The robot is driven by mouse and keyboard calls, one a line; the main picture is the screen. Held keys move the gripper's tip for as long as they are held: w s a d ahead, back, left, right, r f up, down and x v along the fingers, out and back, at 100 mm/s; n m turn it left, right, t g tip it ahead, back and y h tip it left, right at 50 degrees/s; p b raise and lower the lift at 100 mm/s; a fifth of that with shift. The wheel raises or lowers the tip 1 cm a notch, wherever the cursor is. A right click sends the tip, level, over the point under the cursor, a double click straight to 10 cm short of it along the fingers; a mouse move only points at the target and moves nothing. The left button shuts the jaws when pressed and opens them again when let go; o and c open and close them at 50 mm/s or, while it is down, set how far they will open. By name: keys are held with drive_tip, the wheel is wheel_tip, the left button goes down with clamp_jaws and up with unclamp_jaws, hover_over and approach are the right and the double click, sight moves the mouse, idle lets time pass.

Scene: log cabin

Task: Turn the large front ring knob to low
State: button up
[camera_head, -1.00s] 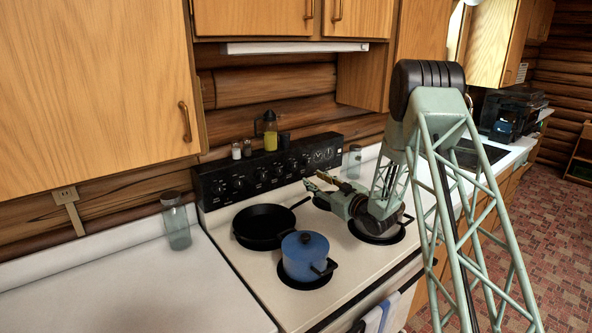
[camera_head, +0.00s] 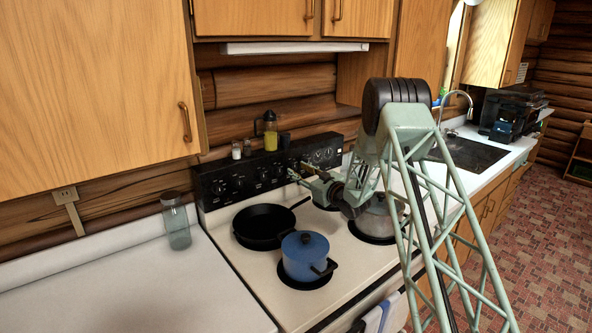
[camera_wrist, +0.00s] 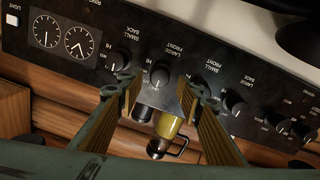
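The black stove control panel (camera_head: 232,183) runs along the back of the stove, with a row of black knobs. In the wrist view, one knob (camera_wrist: 160,74) lies in line with the gap between my fingertips; its label seems to end in FRONT, but I cannot read the first word surely. Knobs (camera_wrist: 122,60) and (camera_wrist: 235,103) lie to either side. My gripper (camera_wrist: 160,92) is open and empty, pointing at the panel. In the head view, my gripper (camera_head: 302,172) is at the panel's right half. I cannot tell whether it touches a knob.
A black pan (camera_head: 264,226) and a blue pot (camera_head: 304,256) stand on the left burners. A metal pot (camera_head: 378,222) stands at right, partly behind my arm. A yellow-filled bottle (camera_head: 270,132) and shakers stand above the panel. A glass jar (camera_head: 176,222) is on the left counter.

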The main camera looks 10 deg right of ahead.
sight(293, 167)
drive_tip(key=shift+x, duration=1.15)
drive_tip(key=c, duration=0.8)
